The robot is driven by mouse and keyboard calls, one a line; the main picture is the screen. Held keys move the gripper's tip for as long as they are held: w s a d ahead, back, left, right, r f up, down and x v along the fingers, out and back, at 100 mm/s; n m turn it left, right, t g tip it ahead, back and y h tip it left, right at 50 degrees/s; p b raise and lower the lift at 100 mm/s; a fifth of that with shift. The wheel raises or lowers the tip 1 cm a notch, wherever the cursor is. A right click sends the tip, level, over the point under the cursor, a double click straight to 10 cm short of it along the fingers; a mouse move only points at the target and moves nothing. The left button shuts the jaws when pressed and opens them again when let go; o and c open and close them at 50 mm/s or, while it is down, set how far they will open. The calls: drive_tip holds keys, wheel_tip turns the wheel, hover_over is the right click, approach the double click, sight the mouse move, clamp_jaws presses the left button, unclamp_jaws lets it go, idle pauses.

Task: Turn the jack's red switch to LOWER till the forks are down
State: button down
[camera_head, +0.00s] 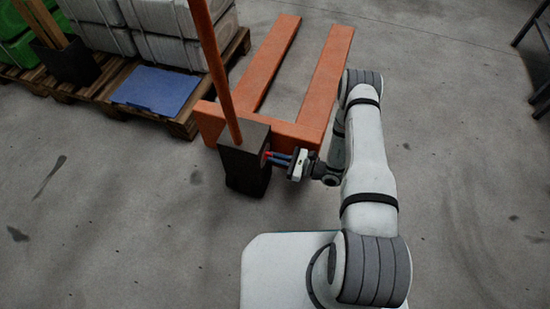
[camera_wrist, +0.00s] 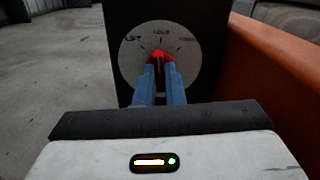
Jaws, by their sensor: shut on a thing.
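The pallet jack is orange, with two forks (camera_head: 325,85) on the floor side away from me and an upright orange handle (camera_head: 212,60). Its dark pump box (camera_head: 245,165) stands at the near end. The red switch (camera_wrist: 158,58) sits on a round grey dial (camera_wrist: 187,60) on the box's side; the dial's marks are small and blurred, with one at the top and one at each side. My gripper (camera_wrist: 160,75) is shut on the red switch with its blue fingers, which hide its lower part. The switch appears to point about upward. The forks' height above the floor is hard to tell.
A dark frame (camera_head: 540,85) is at the right edge. The floor in front and to the right is clear.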

drive_tip(key=shift+w+d+m, duration=0.1)
drive_tip(key=shift+w+m, duration=0.05)
drive_tip(key=shift+m, duration=2)
drive_tip(key=shift+w+d+m, duration=0.1)
drive_tip(key=shift+m, duration=2.35)
drive_tip(key=c, duration=1.5)
unclamp_jaws()
drive_tip(key=shift+s+a, duration=0.1)
drive_tip(key=p+v, duration=0.1)
drive_tip(key=v, duration=0.7)
drive_tip(key=shift+p, duration=0.3)
